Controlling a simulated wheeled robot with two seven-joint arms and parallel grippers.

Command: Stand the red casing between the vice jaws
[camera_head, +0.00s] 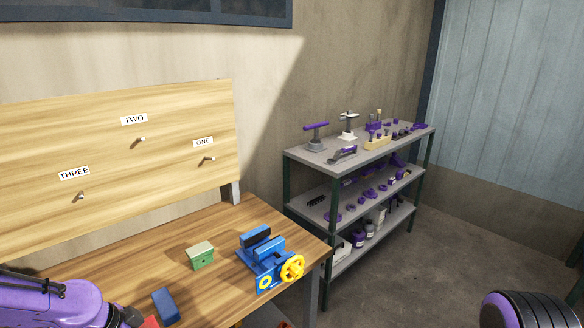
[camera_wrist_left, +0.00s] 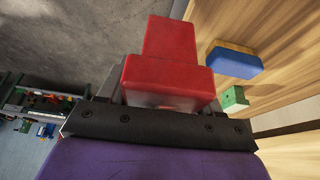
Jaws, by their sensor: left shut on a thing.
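The red casing (camera_wrist_left: 165,75), a stepped block, fills the middle of the left wrist view between the fingers of my left gripper (camera_wrist_left: 163,85), which is shut on it. In the head view only a small red corner (camera_head: 150,322) shows at the bottom edge, beside my purple left arm. The blue vice (camera_head: 262,262) stands near the bench's right end, with its yellow handwheel (camera_head: 292,267) in front. Its two jaws are apart, and no casing shows between them. The casing is left of and nearer than the vice. My right gripper is not in view.
A blue block (camera_head: 166,306) and a green block (camera_head: 200,255) rest on the wooden bench (camera_head: 120,262), left of the vice. A board with labelled pegs (camera_head: 100,150) stands behind. A loaded shelf rack (camera_head: 300,155) stands to the right, past the bench edge.

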